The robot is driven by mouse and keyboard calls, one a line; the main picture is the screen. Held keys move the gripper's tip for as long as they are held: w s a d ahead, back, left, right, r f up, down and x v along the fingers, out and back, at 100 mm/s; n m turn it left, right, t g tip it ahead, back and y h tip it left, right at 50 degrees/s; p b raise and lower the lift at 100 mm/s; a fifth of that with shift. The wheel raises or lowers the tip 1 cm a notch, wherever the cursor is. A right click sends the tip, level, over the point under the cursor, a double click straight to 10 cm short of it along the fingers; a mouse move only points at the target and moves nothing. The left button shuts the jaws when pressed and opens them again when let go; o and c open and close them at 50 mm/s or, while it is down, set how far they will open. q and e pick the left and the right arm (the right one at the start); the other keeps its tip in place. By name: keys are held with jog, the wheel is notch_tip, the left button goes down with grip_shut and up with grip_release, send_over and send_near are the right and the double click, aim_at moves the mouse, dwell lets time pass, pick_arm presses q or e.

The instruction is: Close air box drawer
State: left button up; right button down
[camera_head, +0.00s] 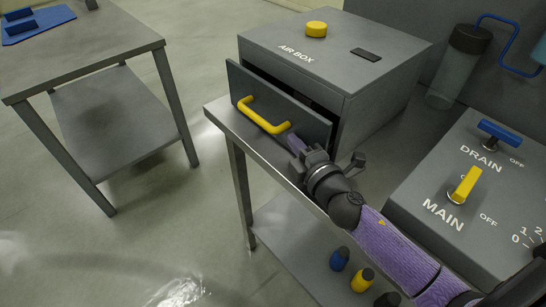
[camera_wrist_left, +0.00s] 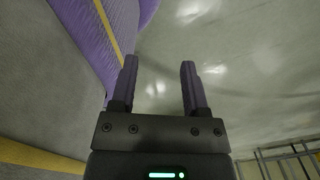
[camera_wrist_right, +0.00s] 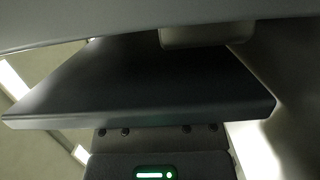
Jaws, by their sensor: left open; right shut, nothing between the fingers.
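The grey air box (camera_head: 335,60) stands on a metal table, with "AIR BOX" lettered on its top. Its drawer (camera_head: 310,122) sticks out a little at the front, with a dark gap behind its face. A yellow bar handle (camera_head: 262,117) crosses the drawer face. My right gripper (camera_head: 297,143) is shut and empty at the lower right of the drawer face, close to or touching it; contact is unclear. In the right wrist view, a dark panel (camera_wrist_right: 150,85) hides the fingers. My left gripper (camera_wrist_left: 160,85) is open and empty over the floor, outside the head view.
A yellow button (camera_head: 316,29) is on the box top. A control box (camera_head: 480,190) with MAIN and DRAIN levers stands to the right. Several small bottles (camera_head: 362,280) are on the lower shelf. Another table (camera_head: 80,50) stands at the left, with open floor between.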

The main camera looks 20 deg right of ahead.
aim_at(312, 95)
jog(key=shift+w+d, duration=0.2)
jog(key=shift+d, duration=0.4)
jog(key=shift+w+d, duration=0.2)
jog(key=shift+d, duration=0.4)
pick_arm(q)
jog(key=shift+s+a+f, duration=0.15)
jog(key=shift+s+a, duration=0.2)
jog(key=shift+s, duration=0.25)
pick_arm(e)
jog(key=shift+w+d, duration=0.1)
jog(key=shift+d, duration=0.1)
jog(key=shift+r, duration=0.1)
notch_tip(312, 95, up, 10)
jog(key=p, duration=0.6)
jog(key=shift+r, duration=0.1)
pick_arm(q)
notch_tip(312, 95, up, 6)
jog(key=w+d, duration=0.1)
jog(key=w, duration=0.1)
jog(key=shift+w+d, duration=0.2)
jog(key=shift+d, duration=0.2)
